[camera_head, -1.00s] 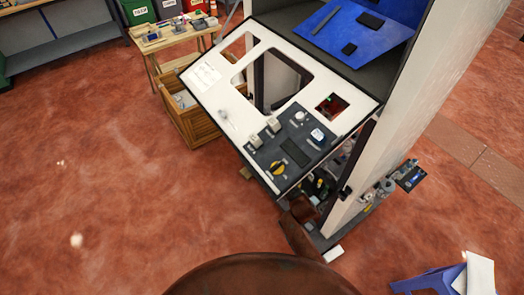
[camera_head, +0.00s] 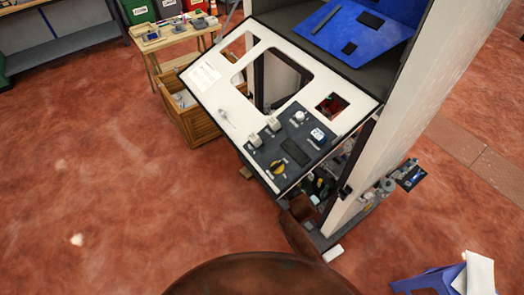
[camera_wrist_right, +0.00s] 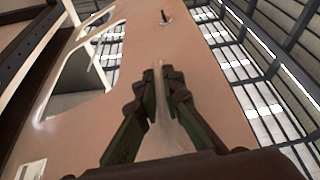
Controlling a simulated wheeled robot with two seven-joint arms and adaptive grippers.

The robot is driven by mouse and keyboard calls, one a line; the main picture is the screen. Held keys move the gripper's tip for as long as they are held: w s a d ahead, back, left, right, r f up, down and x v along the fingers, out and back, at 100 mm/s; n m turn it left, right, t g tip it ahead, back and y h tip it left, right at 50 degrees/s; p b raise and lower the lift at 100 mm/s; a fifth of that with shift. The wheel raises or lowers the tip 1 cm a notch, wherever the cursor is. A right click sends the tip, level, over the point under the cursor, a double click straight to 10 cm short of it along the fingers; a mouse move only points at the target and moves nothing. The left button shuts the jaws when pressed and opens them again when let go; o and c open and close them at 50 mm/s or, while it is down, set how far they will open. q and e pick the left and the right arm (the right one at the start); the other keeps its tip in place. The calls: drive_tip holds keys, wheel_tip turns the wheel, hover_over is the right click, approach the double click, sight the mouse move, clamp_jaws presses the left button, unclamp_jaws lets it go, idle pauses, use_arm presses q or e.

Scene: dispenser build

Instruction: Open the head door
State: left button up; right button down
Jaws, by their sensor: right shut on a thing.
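The head door is a white panel (camera_head: 215,80) with cut-out windows and a dark control area (camera_head: 290,147). In the head view it stands out at a slant from the dispenser. In the right wrist view its pale broad face (camera_wrist_right: 205,95) fills the middle, with a large opening at left. My right gripper (camera_wrist_right: 160,90) is shut on a thin pale strip between its fingers, seemingly part of the door. In the head view the door hides this gripper, and only brown arm parts show below. My left gripper is in neither view.
A white column (camera_head: 400,120) rises beside the door. Behind it are a wooden crate (camera_head: 190,125) and a small wooden table (camera_head: 165,42) with items. The red floor at left is clear.

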drive_tip(key=s+a+r+m+p, duration=0.1)
drive_tip(key=r+p, duration=0.3)
drive_tip(key=r, duration=0.1)
drive_tip(key=a+r+m+t+h+p, duration=0.1)
drive_tip(key=r+p, duration=0.3)
drive_tip(key=r, duration=0.1)
drive_tip(key=s+a+r+m+p, duration=0.1)
drive_tip(key=r+m+p, duration=0.1)
drive_tip(key=r+p, duration=0.2)
drive_tip(key=shift+s+a+r+t+h, duration=0.25)
drive_tip(key=shift+s+r+t+h, duration=0.05)
drive_tip(key=shift+r+h, duration=0.1)
drive_tip(key=shift+f, duration=0.15)
drive_tip(key=c, duration=2.1)
unclamp_jaws()
drive_tip(key=shift+s+f, duration=0.1)
hover_over(270, 162)
drive_tip(key=s, duration=0.4)
wheel_tip(270, 162, down, 4)
drive_tip(key=shift+f, duration=0.25)
